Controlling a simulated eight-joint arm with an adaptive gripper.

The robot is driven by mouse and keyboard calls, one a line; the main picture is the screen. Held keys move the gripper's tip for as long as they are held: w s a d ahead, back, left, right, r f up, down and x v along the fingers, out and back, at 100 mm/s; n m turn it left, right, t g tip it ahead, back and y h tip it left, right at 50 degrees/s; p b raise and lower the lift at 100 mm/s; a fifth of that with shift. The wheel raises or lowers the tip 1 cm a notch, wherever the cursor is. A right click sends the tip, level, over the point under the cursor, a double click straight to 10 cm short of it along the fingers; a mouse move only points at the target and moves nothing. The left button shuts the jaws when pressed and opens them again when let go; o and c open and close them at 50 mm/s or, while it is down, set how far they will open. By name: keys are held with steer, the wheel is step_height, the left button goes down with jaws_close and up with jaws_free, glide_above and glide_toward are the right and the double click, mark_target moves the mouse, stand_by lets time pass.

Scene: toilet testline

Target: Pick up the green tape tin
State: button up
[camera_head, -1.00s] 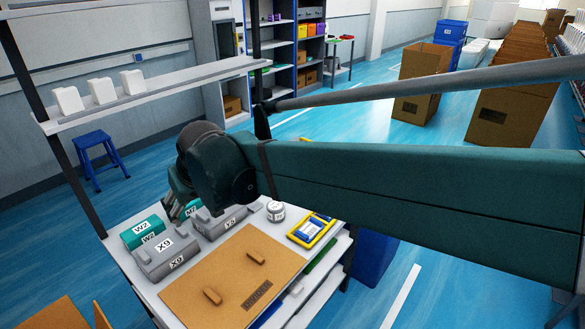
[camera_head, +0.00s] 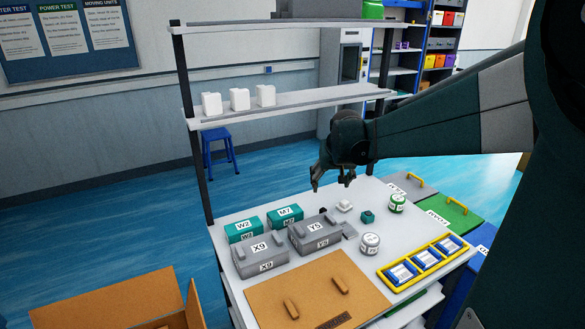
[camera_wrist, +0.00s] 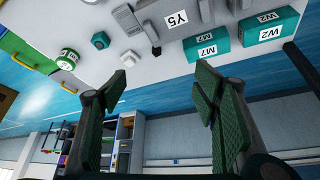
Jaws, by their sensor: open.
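The green tape tin (camera_head: 397,203) is a small round tin with a green and white label. It stands upright on the right part of the white table (camera_head: 290,275), in front of a grey panel. It also shows at the upper left of the wrist view (camera_wrist: 68,59). My gripper (camera_head: 330,183) is open and empty above the back of the table, to the left of the tin and apart from it. Its two green-padded fingers spread wide in the wrist view (camera_wrist: 162,85).
A white round tin (camera_head: 370,243) stands nearer the front. A small teal part (camera_head: 368,216) and a white part (camera_head: 344,205) lie left of the green tin. Grey case Y5 (camera_head: 322,233), teal boxes and a yellow tray (camera_head: 427,262) surround them. A shelf (camera_head: 290,105) spans the back.

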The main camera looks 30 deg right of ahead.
steer(key=w+d+f+m+g+p, duration=0.15)
steer(key=d+f, duration=0.25)
steer(key=d, duration=0.6)
steer(key=w+d+f+m+t, duration=0.1)
steer(key=w+d+f, duration=0.2)
steer(key=d, duration=0.7)
steer(key=m+g+h+p, duration=0.1)
steer(key=m+g+p, duration=0.1)
glide_above(398, 198)
steer(key=s+a, duration=0.1)
steer(key=a, duration=0.2)
steer(key=shift+t, duration=0.25)
steer(key=f, duration=1.2)
steer(key=shift+s+d+f, duration=0.2)
steer(key=shift+d+f, duration=0.05)
steer(key=shift+s+d+f, duration=0.1)
steer(key=shift+d, duration=0.1)
steer(key=shift+f, duration=0.1)
steer(key=shift+b+x, duration=0.35)
steer(key=shift+x, duration=0.85)
steer(key=shift+b+x, duration=0.45)
steer(key=shift+x, duration=2.2)
steer(key=shift+s+d, duration=0.1)
steer(key=shift+d, duration=0.1)
